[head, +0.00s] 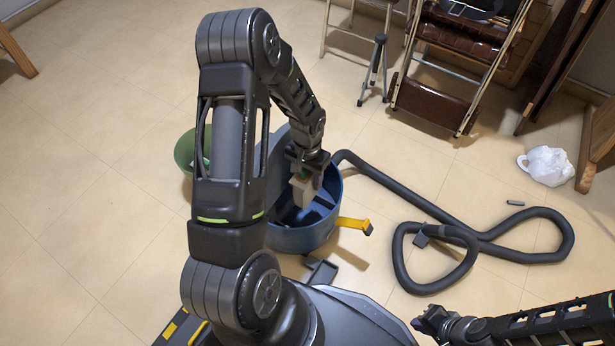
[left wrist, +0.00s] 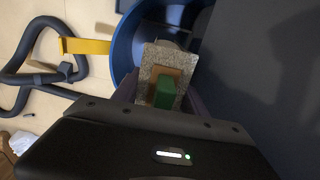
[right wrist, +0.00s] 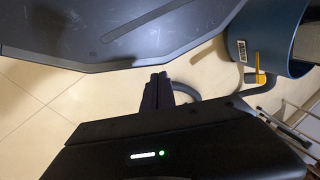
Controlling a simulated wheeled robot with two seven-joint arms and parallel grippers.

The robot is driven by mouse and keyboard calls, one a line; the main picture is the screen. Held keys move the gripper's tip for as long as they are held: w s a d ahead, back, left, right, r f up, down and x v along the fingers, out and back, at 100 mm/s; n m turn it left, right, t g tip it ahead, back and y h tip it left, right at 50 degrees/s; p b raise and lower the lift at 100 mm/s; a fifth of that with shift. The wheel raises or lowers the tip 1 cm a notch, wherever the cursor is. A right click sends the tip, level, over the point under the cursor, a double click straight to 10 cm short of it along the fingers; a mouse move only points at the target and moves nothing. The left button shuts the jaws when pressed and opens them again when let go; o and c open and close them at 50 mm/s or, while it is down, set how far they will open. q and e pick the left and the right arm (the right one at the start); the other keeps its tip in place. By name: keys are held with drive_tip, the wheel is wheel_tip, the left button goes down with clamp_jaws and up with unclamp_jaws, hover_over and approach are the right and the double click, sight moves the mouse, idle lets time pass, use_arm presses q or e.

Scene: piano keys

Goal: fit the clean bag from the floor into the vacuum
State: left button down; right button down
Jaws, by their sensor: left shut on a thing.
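The vacuum is an open blue canister (head: 300,238) with a yellow latch (head: 352,225) swung out at its right side. My left gripper (head: 308,172) is shut on a small grey bag (head: 302,192) and holds it over or in the canister's mouth; how deep it sits I cannot tell. In the left wrist view the bag (left wrist: 151,62) shows a speckled grey face, a brown patch and a green block between the fingers, with the blue rim behind it. My right gripper (head: 428,318) is empty and its fingertips (right wrist: 158,78) are together, low over the floor.
A dark hose (head: 400,188) runs from the vacuum and loops on the right. A green bin (head: 186,152) stands behind my left arm. A white crumpled bag (head: 546,165) lies at far right. A folded chair (head: 445,75) and a stool stand at the back. The left floor is clear.

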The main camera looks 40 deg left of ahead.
use_arm(q)
drive_tip(key=shift+r+p, duration=2.6)
drive_tip(key=shift+r, duration=1.05)
drive_tip(key=shift+f, duration=0.15)
drive_tip(key=shift+f+b, duration=1.3)
drive_tip(key=shift+f, duration=0.2)
drive_tip(key=shift+f, duration=0.2)
drive_tip(key=shift+f+b, duration=2.25)
drive_tip(key=shift+f, duration=0.5)
drive_tip(key=shift+f+b, duration=2.2)
drive_tip(key=shift+f, duration=0.7)
drive_tip(key=c, duration=0.5)
unclamp_jaws()
drive_tip(key=shift+a, duration=0.1)
